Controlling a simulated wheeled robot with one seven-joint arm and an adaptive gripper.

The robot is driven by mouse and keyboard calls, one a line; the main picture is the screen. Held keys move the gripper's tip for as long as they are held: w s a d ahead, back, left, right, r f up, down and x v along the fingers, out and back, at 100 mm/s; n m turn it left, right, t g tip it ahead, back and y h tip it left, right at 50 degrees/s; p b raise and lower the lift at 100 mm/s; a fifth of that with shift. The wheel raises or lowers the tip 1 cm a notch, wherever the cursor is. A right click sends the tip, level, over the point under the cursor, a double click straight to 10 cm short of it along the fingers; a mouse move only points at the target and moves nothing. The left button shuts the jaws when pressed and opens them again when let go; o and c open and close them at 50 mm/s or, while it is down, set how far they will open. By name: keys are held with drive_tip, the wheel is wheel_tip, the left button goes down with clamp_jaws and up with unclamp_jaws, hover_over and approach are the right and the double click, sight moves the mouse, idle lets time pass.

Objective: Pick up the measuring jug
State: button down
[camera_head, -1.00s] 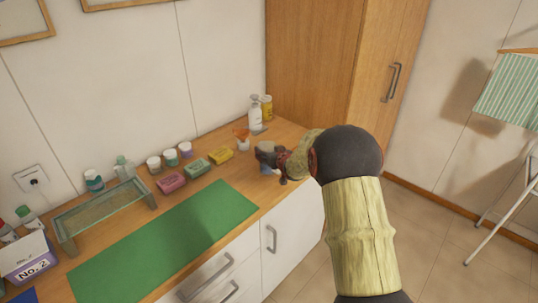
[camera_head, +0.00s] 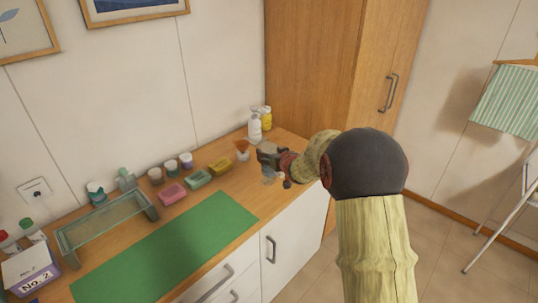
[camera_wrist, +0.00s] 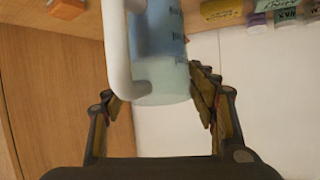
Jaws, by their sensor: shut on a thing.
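The measuring jug (camera_wrist: 160,45) is a translucent bluish vessel with dark markings and a white handle (camera_wrist: 118,50). In the wrist view it sits between the fingers of my gripper (camera_wrist: 160,98), with the handle on the left side. My gripper is shut on it. In the head view my gripper (camera_head: 271,158) is over the right end of the counter, and a small pale part of the jug (camera_head: 268,179) shows just below it. The gripper hides most of the jug there. I cannot tell whether its base touches the counter.
A small white holder with an orange top (camera_head: 242,150) stands close left of my gripper. White (camera_head: 254,126) and yellow (camera_head: 266,117) bottles stand behind. Soap bars, including a yellow one (camera_head: 220,166), lie left. The green mat (camera_head: 170,245) is bare. A tall wooden cabinet (camera_head: 310,70) stands behind.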

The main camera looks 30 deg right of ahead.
drive_tip(key=r+p+v, duration=0.1)
drive_tip(key=p+v, duration=0.1)
drive_tip(key=v, duration=0.9)
drive_tip(key=shift+w+a, duration=0.25)
drive_tip(key=shift+a, duration=0.15)
